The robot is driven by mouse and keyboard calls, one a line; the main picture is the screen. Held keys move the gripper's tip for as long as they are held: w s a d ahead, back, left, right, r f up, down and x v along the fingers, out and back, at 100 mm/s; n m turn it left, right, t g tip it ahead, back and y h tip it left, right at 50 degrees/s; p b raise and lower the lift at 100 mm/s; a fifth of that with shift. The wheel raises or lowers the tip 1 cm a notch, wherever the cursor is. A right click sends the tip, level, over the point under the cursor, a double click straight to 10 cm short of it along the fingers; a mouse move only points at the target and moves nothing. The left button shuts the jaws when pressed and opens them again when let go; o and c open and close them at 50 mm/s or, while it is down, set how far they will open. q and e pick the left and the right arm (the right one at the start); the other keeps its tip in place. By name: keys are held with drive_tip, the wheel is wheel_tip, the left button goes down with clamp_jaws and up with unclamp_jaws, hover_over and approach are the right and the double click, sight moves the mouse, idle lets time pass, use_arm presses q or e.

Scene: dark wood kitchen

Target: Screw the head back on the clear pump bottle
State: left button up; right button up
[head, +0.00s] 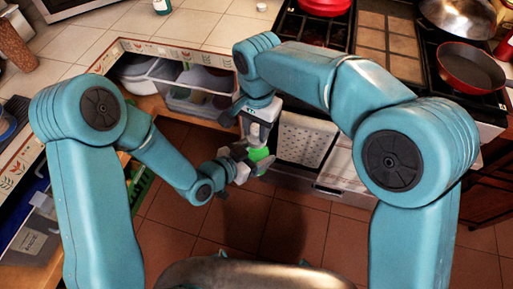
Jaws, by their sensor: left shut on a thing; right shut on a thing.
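Both of my grippers meet low in the middle of the head view, in front of the cabinets. A small bright green part (259,155), apparently the clear pump bottle with green in it, shows between them. My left gripper (240,167) comes in from the left and is shut on it from the side. My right gripper (258,138) points down from above, just over the green part. It is shut on what seems to be the pump head, mostly hidden by the fingers. I cannot tell whether head and bottle touch.
An open drawer with grey containers (195,98) is behind the grippers. A stove with a red pan (470,68) and a red pot (325,6) is at the back right. A perforated white panel (305,140) stands close to my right gripper. Tiled floor (315,225) lies below.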

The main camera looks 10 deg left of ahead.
sight(256, 136)
idle(0.4)
drive_tip(key=shift+f, duration=0.95)
drive_tip(key=shift+f, duration=0.5)
use_arm(q)
clamp_jaws()
use_arm(e)
drive_tip(key=m, duration=0.9)
drive_tip(key=shift+m, duration=0.3)
drive_tip(key=m, duration=0.5)
drive_tip(key=shift+w+f, duration=0.1)
drive_tip(key=m, duration=0.5)
drive_tip(key=shift+m, duration=0.4)
